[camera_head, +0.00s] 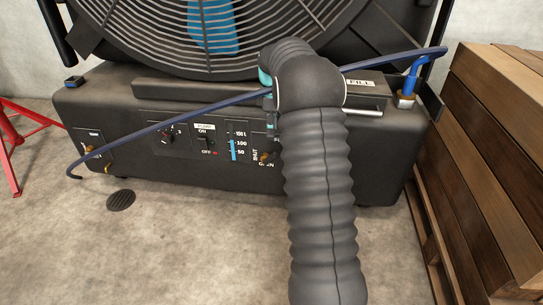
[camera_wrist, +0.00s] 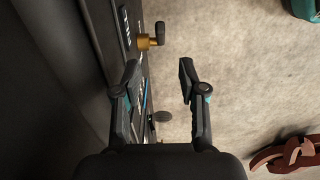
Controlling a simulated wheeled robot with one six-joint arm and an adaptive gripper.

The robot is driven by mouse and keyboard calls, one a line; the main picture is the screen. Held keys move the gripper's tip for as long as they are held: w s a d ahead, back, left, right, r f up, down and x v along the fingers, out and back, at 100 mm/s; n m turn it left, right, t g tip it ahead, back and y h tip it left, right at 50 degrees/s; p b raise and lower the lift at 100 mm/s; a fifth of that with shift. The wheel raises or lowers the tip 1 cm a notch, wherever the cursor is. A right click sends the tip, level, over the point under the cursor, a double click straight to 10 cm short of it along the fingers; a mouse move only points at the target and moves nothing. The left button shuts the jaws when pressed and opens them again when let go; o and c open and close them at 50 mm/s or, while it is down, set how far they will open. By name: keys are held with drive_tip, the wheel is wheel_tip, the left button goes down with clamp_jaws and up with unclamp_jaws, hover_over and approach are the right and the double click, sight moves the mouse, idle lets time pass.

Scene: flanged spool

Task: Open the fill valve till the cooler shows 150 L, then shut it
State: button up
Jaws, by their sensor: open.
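The cooler (camera_head: 120,110) is a dark box with a fan above it. A brass valve with a black handle (camera_wrist: 150,41) sticks out of its front panel beside a label that reads FILL. The brass valve also shows in the head view (camera_head: 265,156) by SHUT and OPEN marks, partly hidden by my arm. The level gauge (camera_head: 233,150) has 50, 100 and 150 L marks; its blue column seems to end a little above 100. My gripper (camera_wrist: 158,75) is open and empty, close to the panel. The valve is beyond its fingertips, not touched.
A dark blue hose (camera_head: 170,121) crosses the cooler's front and passes behind my arm to a blue elbow (camera_head: 410,80) at the right. Wooden crates (camera_head: 490,130) stand at the right. A red stand (camera_head: 15,150) is at the left. A floor drain (camera_head: 121,200) lies in front.

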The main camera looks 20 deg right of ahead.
sight(272, 156)
wheel_tip(272, 156, down, 12)
drive_tip(key=shift+f+b, duration=0.15)
drive_tip(key=shift+b, duration=0.75)
clamp_jaws()
